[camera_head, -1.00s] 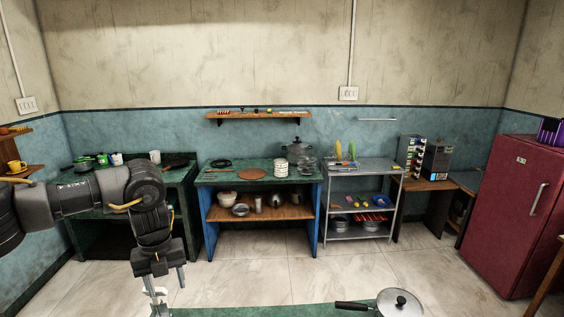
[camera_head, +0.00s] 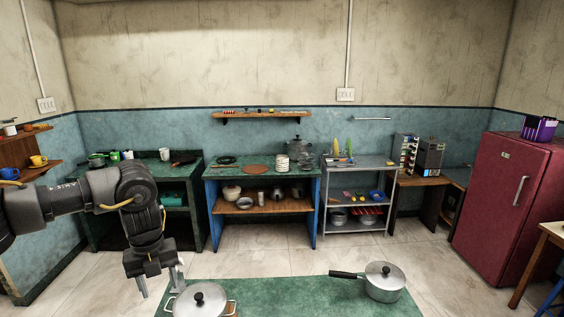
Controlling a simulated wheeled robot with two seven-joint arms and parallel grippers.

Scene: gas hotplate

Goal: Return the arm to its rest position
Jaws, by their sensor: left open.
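My left arm comes in from the left and bends down at the elbow. Its gripper (camera_head: 160,287) points down with its fingers apart and nothing between them. It is at the left end of the green table top (camera_head: 290,291), just left of a lidded silver pot (camera_head: 197,302) that the bottom edge partly cuts off. I cannot tell whether the right finger touches the pot. My right gripper is not in view.
A lidded saucepan (camera_head: 383,282) with a dark handle stands on the right of the green table top. The middle of that top is clear. Along the back are a blue-legged counter (camera_head: 212,222), a metal shelf (camera_head: 325,213) and a red fridge (camera_head: 497,205). Open tiled floor lies between.

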